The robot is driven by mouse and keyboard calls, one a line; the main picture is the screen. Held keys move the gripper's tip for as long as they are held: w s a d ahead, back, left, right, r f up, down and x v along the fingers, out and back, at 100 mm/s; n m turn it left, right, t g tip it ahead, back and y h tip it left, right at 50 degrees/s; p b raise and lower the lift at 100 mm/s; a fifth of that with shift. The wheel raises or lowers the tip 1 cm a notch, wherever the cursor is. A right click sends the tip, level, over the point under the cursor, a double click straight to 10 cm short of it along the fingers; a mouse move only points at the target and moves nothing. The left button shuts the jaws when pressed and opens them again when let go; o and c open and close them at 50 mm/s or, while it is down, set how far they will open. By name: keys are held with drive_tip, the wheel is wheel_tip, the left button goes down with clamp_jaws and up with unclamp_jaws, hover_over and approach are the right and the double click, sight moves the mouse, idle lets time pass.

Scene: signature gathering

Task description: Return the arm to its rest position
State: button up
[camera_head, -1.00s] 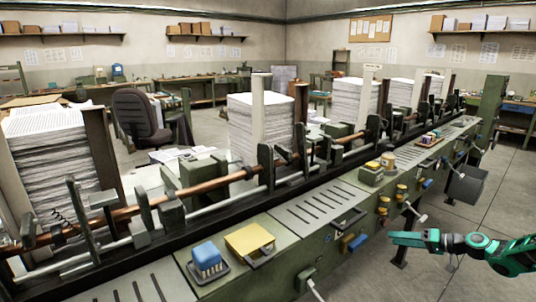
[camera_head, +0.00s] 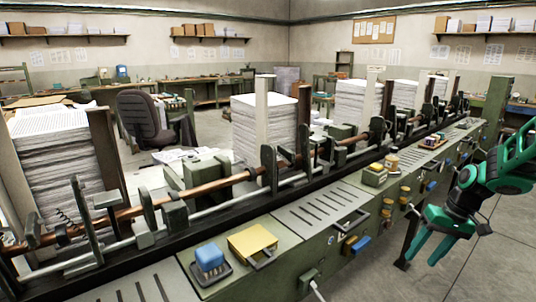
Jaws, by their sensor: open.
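My gripper (camera_head: 428,250), green with dark joints, hangs at the lower right in the head view. Its fingers point down and to the left, and they are apart with nothing between them. My arm (camera_head: 500,172) comes in from the right edge, bent, with the gripper below it. The gripper is in front of the long green machine bench (camera_head: 318,225), over the grey floor, and looks clear of the bench.
On the bench are a blue block on a dark tray (camera_head: 209,262), a yellow pad (camera_head: 252,242) and a small yellow-topped box (camera_head: 375,174). Tall paper stacks (camera_head: 262,125) stand behind the rails. Grey floor (camera_head: 490,262) is open at the lower right.

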drive_tip(key=s+a+r+m+h, duration=0.1)
drive_tip(key=s+r, duration=0.2)
drive_tip(key=s, duration=0.6)
drive_tip(key=s+a+r+m+h, duration=0.1)
drive_tip(key=s+r+m, duration=0.1)
drive_tip(key=s, duration=0.8)
drive_tip(key=s+a+r+m+g, duration=0.1)
drive_tip(key=s+r+m, duration=0.1)
drive_tip(key=s, duration=0.8)
drive_tip(key=shift+a+r+h, duration=0.25)
drive_tip(key=shift+r+h, duration=0.15)
drive_tip(key=shift+r, duration=0.5)
drive_tip(key=shift+w+f, duration=0.25)
drive_tip(key=shift+w, duration=0.3)
